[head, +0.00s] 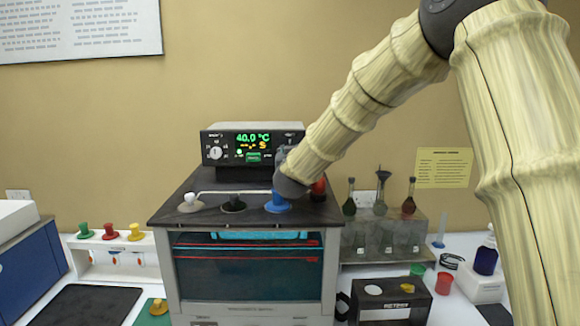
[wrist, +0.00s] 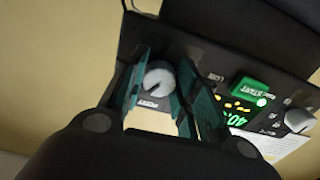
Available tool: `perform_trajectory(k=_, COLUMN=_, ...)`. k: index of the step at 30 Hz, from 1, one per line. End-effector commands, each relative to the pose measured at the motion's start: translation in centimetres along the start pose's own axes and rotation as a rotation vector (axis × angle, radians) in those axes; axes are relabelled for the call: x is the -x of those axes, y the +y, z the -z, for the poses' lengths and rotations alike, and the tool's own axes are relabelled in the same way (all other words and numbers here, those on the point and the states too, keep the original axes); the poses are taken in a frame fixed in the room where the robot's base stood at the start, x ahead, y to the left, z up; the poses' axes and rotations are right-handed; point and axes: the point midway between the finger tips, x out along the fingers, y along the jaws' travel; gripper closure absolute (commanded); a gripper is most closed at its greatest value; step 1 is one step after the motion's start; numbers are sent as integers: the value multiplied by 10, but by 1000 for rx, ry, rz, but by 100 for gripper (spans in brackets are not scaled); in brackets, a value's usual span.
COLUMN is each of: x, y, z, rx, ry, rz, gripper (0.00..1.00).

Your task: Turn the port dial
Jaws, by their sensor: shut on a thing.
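The port dial (wrist: 157,80), a round grey knob with a dark pointer mark, is on the dark front panel of the control unit (head: 226,145). In the wrist view my gripper (wrist: 163,72) has one green-lined finger on each side of the dial and is shut on it. In the head view my gripper (head: 284,154) is at the right end of the panel and hides this dial. The lit display reads 40.0 °C, with a green START button (wrist: 250,90) beside it. A second, pale dial (head: 215,152) is at the panel's left end.
The bath top below the panel holds a white stopper (head: 190,203), a black one (head: 233,205), a blue one (head: 278,204) and a red one (head: 318,188), close under my arm. A glassware rack (head: 384,240) stands at the right. A black box (head: 390,300) is in front of it.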

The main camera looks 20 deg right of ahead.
Motion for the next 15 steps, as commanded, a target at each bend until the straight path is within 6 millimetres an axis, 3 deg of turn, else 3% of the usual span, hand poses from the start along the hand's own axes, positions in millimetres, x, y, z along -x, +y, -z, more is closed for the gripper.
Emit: perform_trajectory(k=15, x=0, y=0, z=-1, rx=-163, ry=-1, rz=-1, gripper=93)
